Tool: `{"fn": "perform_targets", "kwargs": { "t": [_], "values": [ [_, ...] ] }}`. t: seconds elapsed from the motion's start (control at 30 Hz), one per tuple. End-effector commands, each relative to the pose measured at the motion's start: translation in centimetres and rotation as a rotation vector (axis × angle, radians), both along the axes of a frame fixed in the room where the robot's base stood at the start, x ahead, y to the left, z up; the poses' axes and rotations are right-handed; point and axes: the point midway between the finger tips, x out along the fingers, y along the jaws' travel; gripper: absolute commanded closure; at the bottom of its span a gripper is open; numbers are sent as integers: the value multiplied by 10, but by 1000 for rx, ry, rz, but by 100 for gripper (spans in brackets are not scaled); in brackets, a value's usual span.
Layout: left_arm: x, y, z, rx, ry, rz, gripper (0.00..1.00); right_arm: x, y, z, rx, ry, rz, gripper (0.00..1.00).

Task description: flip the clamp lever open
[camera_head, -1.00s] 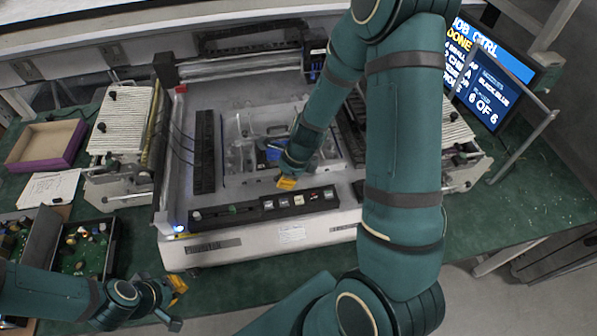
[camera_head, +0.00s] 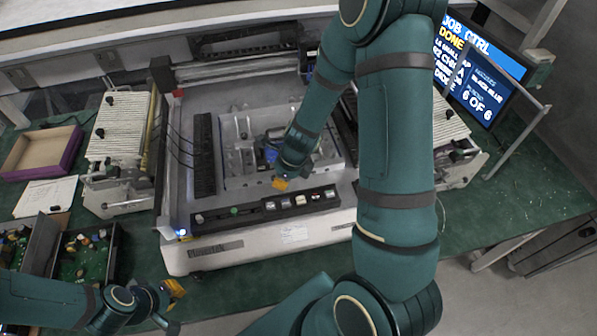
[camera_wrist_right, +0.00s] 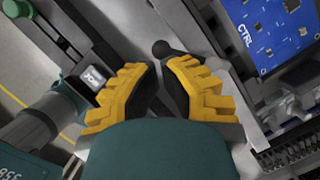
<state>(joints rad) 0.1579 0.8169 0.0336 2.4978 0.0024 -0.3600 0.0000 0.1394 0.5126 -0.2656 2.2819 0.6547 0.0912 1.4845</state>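A dark round knob (camera_wrist_right: 165,48), seemingly the end of the clamp lever, shows just beyond my right fingertips in the right wrist view. A grey bar runs from near it toward the lower right. My right gripper (camera_wrist_right: 161,75) has its yellow fingers a small gap apart, with nothing seen between them. In the head view the right gripper (camera_head: 279,183) is low over the machine's front part, and the arm hides part of the bed. A blue board (camera_wrist_right: 265,35) lies beside the knob. My left gripper (camera_head: 175,305) is open and empty at the lower left.
The machine's front panel (camera_head: 265,206) with buttons is close to the right gripper. Slotted feeders (camera_head: 118,125) stand to the left. A purple-edged box (camera_head: 45,150), papers (camera_head: 45,196) and a parts tray (camera_head: 85,250) lie further left. A screen (camera_head: 480,80) stands at the right.

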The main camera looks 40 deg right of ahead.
Motion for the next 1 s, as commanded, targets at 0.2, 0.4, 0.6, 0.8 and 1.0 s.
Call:
{"fn": "perform_targets", "kwargs": {
  "t": [0.2,0.4,0.6,0.8,1.0],
  "values": [
    [0,0,0,0,0,0,100,0,0,0,0,1,-65,100],
    [0,0,0,0,0,0,100,1,1,0,1,1,-122,100],
    [0,0,0,0,0,0,100,2,1,0,0,0,-182,100],
    [0,0,-1,0,0,0,100,4,2,0,0,0,-246,100],
    [0,0,-1,0,0,0,100,5,2,0,-1,0,-310,100]
  ]
}}
